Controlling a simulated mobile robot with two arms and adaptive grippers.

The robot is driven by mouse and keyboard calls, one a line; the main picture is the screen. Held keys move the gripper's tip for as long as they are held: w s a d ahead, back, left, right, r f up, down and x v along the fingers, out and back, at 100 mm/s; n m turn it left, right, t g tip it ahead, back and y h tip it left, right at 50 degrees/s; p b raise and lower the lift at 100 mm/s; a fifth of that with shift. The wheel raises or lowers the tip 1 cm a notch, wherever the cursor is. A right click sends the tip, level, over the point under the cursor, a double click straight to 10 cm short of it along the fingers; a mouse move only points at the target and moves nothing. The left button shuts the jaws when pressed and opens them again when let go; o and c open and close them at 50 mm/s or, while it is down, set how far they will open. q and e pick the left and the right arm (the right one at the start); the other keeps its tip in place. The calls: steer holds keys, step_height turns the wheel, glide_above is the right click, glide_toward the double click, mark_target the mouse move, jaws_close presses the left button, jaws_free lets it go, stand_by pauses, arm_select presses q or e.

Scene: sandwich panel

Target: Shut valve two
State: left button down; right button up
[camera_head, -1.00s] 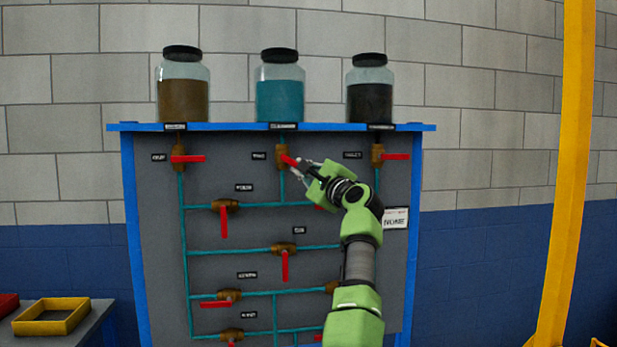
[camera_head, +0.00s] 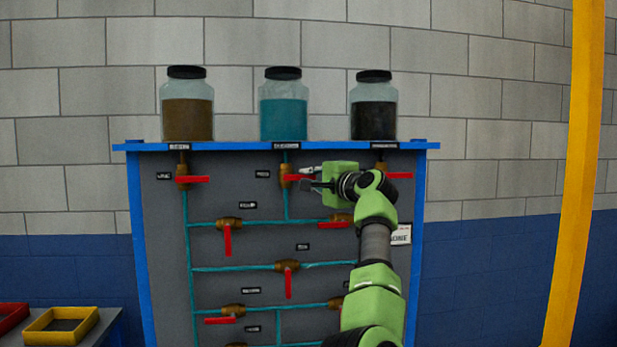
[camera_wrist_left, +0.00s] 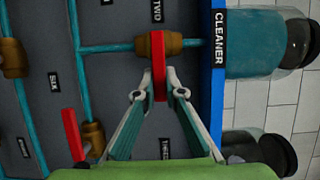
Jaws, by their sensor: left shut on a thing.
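Valve two is a brass valve body (camera_head: 286,170) on the pipe below the teal jar, with a red handle (camera_head: 297,178) pointing right, across the vertical pipe. In the left wrist view the label TWO (camera_wrist_left: 157,13) stands beside the valve body (camera_wrist_left: 178,42), and the red handle (camera_wrist_left: 159,62) lies at right angles to the pipe. My left gripper (camera_head: 310,181) is shut on this handle; its fingertips (camera_wrist_left: 159,88) press on both sides of it. The handle's outer end is partly hidden by the gripper. My right gripper is not in view.
The teal jar (camera_head: 283,115) stands on the panel's blue top ledge (camera_head: 235,146) between a brown jar (camera_head: 187,110) and a black one (camera_head: 373,110). Neighbouring valves have red handles (camera_head: 193,180) (camera_head: 399,175). My arm covers part of the lower right panel. A yellow post (camera_head: 574,170) stands at right.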

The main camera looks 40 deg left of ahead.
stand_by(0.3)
arm_select(q)
steer(key=c, duration=2.1)
jaws_free()
steer(key=v, duration=1.2)
steer(key=shift+r, duration=0.1)
